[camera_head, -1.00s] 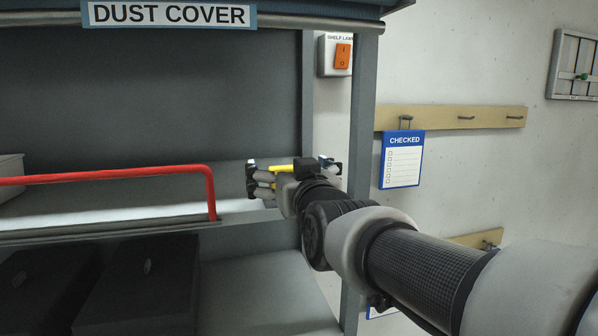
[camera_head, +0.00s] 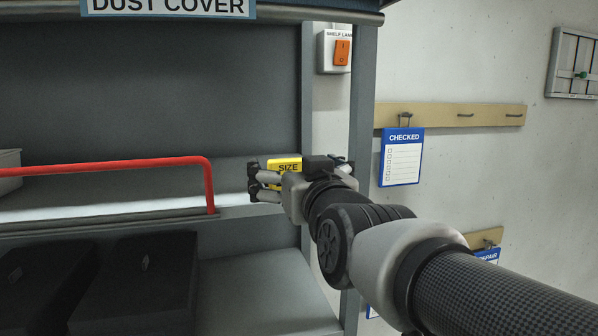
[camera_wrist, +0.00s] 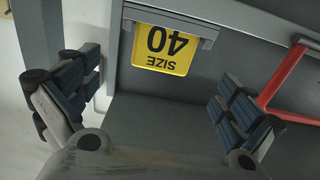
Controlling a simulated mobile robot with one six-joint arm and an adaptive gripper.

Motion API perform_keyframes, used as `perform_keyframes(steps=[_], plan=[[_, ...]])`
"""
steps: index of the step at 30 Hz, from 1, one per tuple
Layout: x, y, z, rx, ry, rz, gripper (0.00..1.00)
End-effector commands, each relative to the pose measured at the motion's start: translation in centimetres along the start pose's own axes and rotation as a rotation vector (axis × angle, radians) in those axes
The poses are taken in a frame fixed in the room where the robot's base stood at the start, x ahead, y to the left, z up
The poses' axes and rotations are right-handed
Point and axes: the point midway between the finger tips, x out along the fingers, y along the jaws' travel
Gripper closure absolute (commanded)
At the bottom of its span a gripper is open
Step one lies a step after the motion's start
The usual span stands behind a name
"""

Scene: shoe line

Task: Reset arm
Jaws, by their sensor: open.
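My gripper (camera_head: 300,178) is in front of the right end of the shelf in the head view, with my arm reaching in from the lower right. In the wrist view my gripper (camera_wrist: 155,110) has its blue-padded fingers spread wide with nothing between them. A yellow size sign (camera_head: 285,163) shows just behind the gripper in the head view, partly covered by it. In the wrist view the sign (camera_wrist: 163,48) reads "SIZE 40" upside down and hangs from a grey holder, beyond the fingers and apart from them.
A red rail (camera_head: 110,166) runs along the shelf to the left. A grey post (camera_head: 361,150) stands close to the gripper. Dark boxes (camera_head: 135,285) sit below. On the wall are a shelf lamp switch (camera_head: 342,53) and a blue "CHECKED" card (camera_head: 402,157) on a hook board (camera_head: 450,116).

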Motion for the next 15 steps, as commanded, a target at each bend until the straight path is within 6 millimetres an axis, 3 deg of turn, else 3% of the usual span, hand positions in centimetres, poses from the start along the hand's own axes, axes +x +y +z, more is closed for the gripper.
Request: perform_keyframes(steps=[15], plan=[[-2.7,0.0,0.0,0.000,0.001,0.000,0.00]])
